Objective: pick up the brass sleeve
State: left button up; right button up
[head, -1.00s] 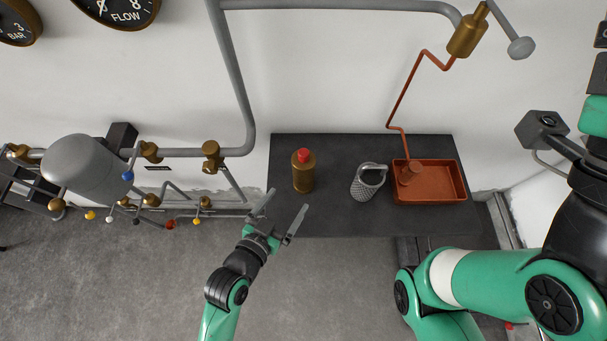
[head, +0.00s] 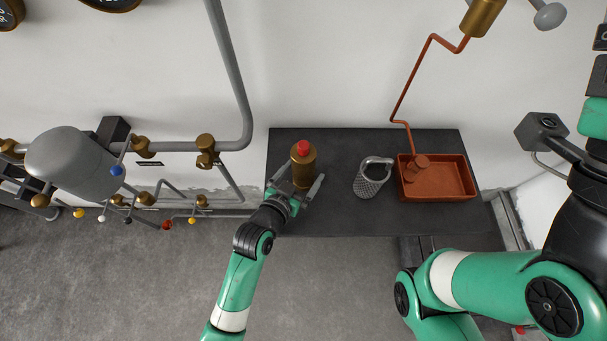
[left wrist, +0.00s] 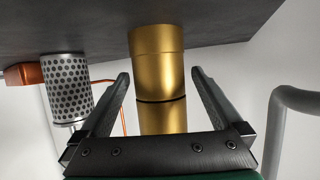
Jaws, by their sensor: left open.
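The brass sleeve (head: 303,166), a gold cylinder with a red top, stands upright on the dark table (head: 335,215) near its left end. In the left wrist view the brass sleeve (left wrist: 158,65) appears between the two fingers, with a visible gap on each side. My left gripper (head: 299,180) is open, with one finger on each side of the sleeve; it also shows in the left wrist view (left wrist: 160,80). The red top is out of sight there. My right gripper is not in view; only my right arm shows at the lower right.
A grey perforated basket (head: 371,181) with a handle stands right of the sleeve and shows in the left wrist view (left wrist: 70,92). A copper-coloured tray (head: 449,193) with a copper pipe above is farther right. Pipes and valves line the wall at left.

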pick_arm(q)
jog(key=shift+w+d+f, duration=0.2)
jog(key=shift+w, duration=0.1)
grip_shut()
jog(key=shift+r, duration=0.2)
